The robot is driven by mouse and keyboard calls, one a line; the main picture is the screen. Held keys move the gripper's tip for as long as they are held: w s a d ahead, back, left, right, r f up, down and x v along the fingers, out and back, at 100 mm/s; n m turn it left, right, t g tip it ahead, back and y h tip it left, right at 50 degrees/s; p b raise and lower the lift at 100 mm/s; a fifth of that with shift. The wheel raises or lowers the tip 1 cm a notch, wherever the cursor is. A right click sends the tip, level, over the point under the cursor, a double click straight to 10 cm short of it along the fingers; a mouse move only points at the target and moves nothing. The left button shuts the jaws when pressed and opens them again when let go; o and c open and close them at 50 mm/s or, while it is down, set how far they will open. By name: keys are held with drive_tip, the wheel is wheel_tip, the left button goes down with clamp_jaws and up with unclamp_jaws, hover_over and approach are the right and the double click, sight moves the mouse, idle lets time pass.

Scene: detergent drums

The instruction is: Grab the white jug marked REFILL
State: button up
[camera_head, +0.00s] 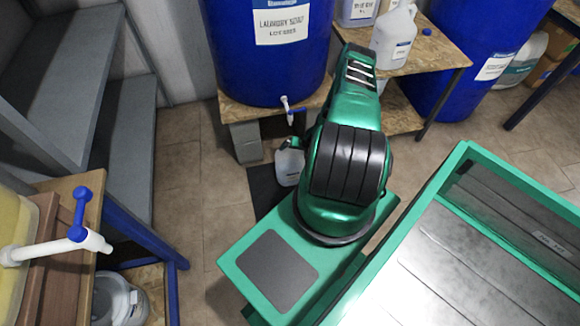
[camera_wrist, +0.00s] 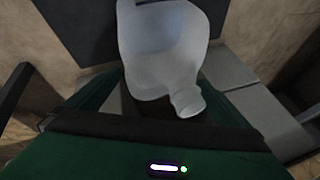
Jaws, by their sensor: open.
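A white translucent jug (camera_wrist: 165,45) with a rounded cap or neck fills the upper middle of the wrist view. It also shows in the head view (camera_head: 289,167), on a dark mat below the blue drum's tap, partly hidden by my arm. No REFILL lettering is readable on it. My gripper (camera_wrist: 170,62) is open, with a dark finger at each side of the wrist view and the jug between and beyond them. I cannot tell whether either finger touches it. In the head view my arm hides most of the gripper.
A blue drum (camera_head: 270,50) with a tap (camera_head: 286,103) stands on a wooden stand above the floor jug. Another white jug (camera_head: 393,38) with a label stands on a wooden table (camera_head: 425,52) at right.

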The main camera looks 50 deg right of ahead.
drive_tip(key=shift+f, duration=0.1)
drive_tip(key=shift+w, duration=0.1)
drive_tip(key=c, duration=1.8)
drive_tip(key=shift+d, duration=0.1)
